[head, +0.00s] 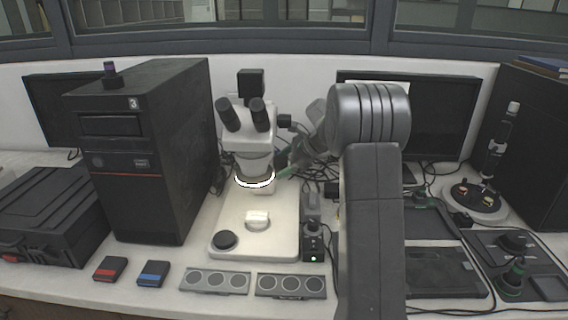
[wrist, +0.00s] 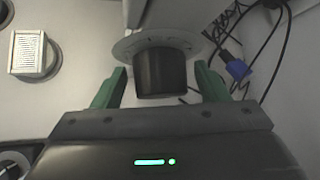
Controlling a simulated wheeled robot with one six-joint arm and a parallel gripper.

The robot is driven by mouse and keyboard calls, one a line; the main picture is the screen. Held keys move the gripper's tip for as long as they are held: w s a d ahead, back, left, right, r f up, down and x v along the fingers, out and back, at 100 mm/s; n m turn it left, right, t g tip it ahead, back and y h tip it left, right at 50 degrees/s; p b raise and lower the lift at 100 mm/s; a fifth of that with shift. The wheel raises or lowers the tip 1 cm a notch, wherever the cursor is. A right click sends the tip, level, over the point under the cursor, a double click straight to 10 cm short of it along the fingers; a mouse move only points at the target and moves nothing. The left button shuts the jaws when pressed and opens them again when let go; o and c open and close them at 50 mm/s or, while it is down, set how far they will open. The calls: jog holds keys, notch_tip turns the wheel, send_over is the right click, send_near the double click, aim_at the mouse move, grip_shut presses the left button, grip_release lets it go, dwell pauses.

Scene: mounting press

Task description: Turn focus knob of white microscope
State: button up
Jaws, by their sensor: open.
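The white microscope (head: 259,136) stands upright on its pale base in the middle of the table, with a lit ring under its head. In the wrist view, a black cylindrical knob (wrist: 162,76) with a pale disc behind it sticks out toward me. My gripper (wrist: 160,84) is open, with one green finger on each side of the knob and visible gaps between. In the head view, my gripper (head: 287,160) is at the microscope's right side, partly hidden by my arm. The knob cannot be made out clearly there.
A black computer tower (head: 150,150) stands left of the microscope. A small black box with a green light (head: 313,243) is close to the base's right side. Cables and a blue connector (wrist: 237,70) lie right of the knob. A monitor (head: 440,115) stands behind my arm.

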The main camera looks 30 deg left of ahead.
jog(key=c, duration=1)
jog(key=shift+f+b, duration=0.1)
jog(key=shift+b, duration=0.4)
jog(key=t+b, duration=0.1)
jog(key=b, duration=0.2)
jog(key=shift+f+n+y, duration=0.2)
jog(key=shift+n+y, duration=0.2)
jog(key=n+t+y+b, duration=0.1)
jog(key=b, duration=0.3)
jog(key=shift+f, duration=0.15)
jog(key=n+t+y+b, duration=0.2)
jog(key=t+y+b, duration=0.1)
jog(key=b, duration=1)
jog(key=shift+s+f+n+b, duration=0.1)
jog(key=shift+f+n+b, duration=0.05)
jog(key=shift+n+b, duration=0.15)
jog(key=n+t+y+b, duration=0.1)
jog(key=b, duration=0.7)
jog(key=shift+d+n+y, duration=0.1)
jog(key=shift+n+y, duration=0.3)
jog(key=n+y+b, duration=0.1)
jog(key=n+b, duration=0.1)
jog(key=b, duration=0.3)
jog(key=shift+y, duration=0.4)
jog(key=shift+r+n+t+y+b, duration=0.25)
jog(key=shift+n+t+y+b, duration=0.05)
jog(key=shift+b, duration=0.1)
